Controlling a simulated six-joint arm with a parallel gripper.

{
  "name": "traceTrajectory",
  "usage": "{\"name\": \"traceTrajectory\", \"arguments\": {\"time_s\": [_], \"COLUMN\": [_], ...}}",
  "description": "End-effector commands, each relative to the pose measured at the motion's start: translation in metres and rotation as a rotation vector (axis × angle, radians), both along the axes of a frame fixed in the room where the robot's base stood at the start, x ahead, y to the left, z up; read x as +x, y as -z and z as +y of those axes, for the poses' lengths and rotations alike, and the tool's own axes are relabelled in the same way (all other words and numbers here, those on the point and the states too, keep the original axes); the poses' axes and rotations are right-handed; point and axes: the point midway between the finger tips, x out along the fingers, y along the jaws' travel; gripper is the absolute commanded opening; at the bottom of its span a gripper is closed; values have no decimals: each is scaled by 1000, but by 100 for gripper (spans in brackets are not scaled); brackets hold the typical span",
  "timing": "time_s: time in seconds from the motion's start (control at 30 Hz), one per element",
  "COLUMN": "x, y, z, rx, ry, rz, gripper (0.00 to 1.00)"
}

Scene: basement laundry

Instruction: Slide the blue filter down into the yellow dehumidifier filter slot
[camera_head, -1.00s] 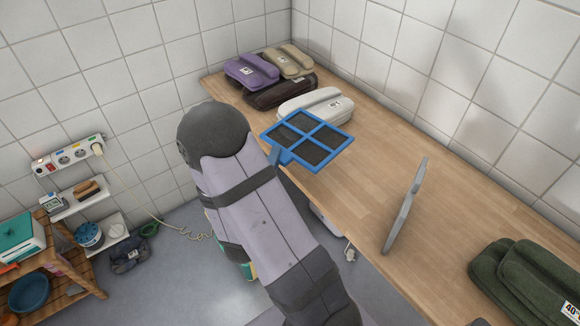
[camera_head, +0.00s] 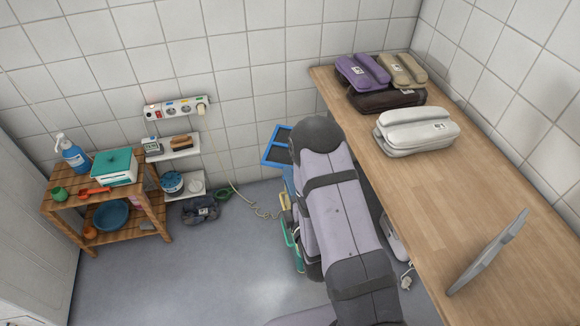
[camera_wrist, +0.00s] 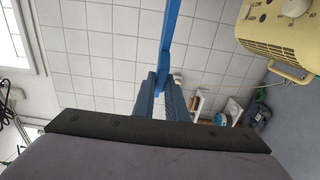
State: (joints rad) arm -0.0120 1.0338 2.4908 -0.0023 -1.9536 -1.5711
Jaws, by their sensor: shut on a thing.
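The blue filter (camera_head: 277,144), a blue frame with dark mesh panes, shows left of my arm in the head view, partly hidden behind it. In the wrist view my gripper (camera_wrist: 165,82) is shut on the filter's blue stem (camera_wrist: 169,38), which runs up out of the picture. The yellow dehumidifier (camera_wrist: 282,48) is at the upper right of the wrist view, apart from the gripper. It has a dial and a grille; its filter slot is not visible. In the head view only a small yellow part (camera_head: 286,201) shows beside my arm, and my gripper is hidden.
A wooden shelf (camera_head: 125,212) stands at left. A socket strip (camera_head: 175,107) is on the wall, with a cable hanging from it.

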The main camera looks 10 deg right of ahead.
Motion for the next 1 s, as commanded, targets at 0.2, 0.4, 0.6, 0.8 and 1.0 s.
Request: {"name": "traceTrajectory", "arguments": {"time_s": [0.2, 0.4, 0.6, 0.8, 1.0], "x": [16, 47, 90, 131, 163], "y": [17, 34, 51, 60, 61], "z": [-2, 5, 15, 25, 32], "rx": [18, 53, 111, 189, 276], "ry": [4, -9, -11, 10, 48], "rz": [27, 93, 200, 331, 467], "gripper": [0, 0, 0, 0, 0]}}
